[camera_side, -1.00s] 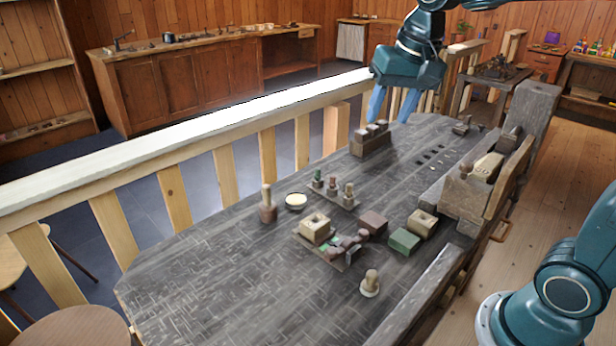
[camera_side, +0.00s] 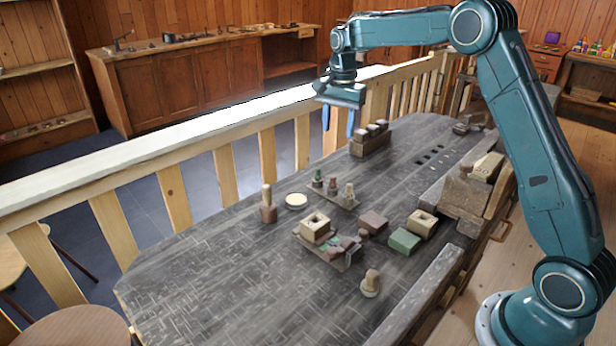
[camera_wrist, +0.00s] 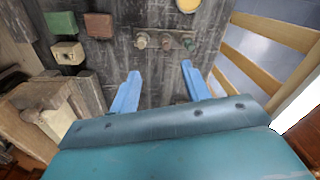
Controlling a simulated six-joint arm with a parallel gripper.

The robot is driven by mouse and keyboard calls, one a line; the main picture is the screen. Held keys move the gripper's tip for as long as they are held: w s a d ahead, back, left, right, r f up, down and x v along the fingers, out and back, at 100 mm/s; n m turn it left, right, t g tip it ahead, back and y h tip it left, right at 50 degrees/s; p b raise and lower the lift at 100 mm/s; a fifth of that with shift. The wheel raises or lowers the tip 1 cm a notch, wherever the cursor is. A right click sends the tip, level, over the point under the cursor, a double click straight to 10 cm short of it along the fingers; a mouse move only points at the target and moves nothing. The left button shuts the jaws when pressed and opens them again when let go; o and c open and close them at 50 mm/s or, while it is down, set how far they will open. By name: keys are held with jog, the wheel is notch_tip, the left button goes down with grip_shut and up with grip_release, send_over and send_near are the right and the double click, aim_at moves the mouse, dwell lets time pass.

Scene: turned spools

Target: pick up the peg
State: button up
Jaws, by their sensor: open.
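Several turned, peg-like pieces stand on the dark table; I cannot tell which one is the peg. One light piece (camera_side: 267,195) stands upright in a brown block. Another (camera_side: 371,282) stands alone near the front edge. Three small ones, green-topped (camera_side: 318,178), reddish (camera_side: 332,186) and pale (camera_side: 349,192), stand in a row on a flat strip, which also shows in the wrist view (camera_wrist: 165,36). My gripper (camera_side: 338,128) is open and empty, high above the table's railing side. Its blue fingers (camera_wrist: 160,68) point down, apart from every piece.
A wooden block with a hole (camera_side: 316,224) sits on a board among small parts. A green block (camera_side: 404,240), a brown block (camera_side: 374,222) and a pale holed block (camera_side: 422,223) lie nearby. A longer block (camera_side: 371,145) stands near the railing (camera_side: 225,175). The table's near left is clear.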

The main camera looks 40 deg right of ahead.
jog(key=m, duration=0.2)
send_over(333, 176)
notch_tip(333, 176, down, 4)
jog(key=shift+s+f+g, duration=0.1)
jog(key=shift+g, duration=0.2)
jog(key=shift+f, duration=0.1)
jog(key=shift+f, duration=4.2)
jog(key=shift+f, duration=0.15)
jog(key=shift+f, duration=2.5)
grip_shut()
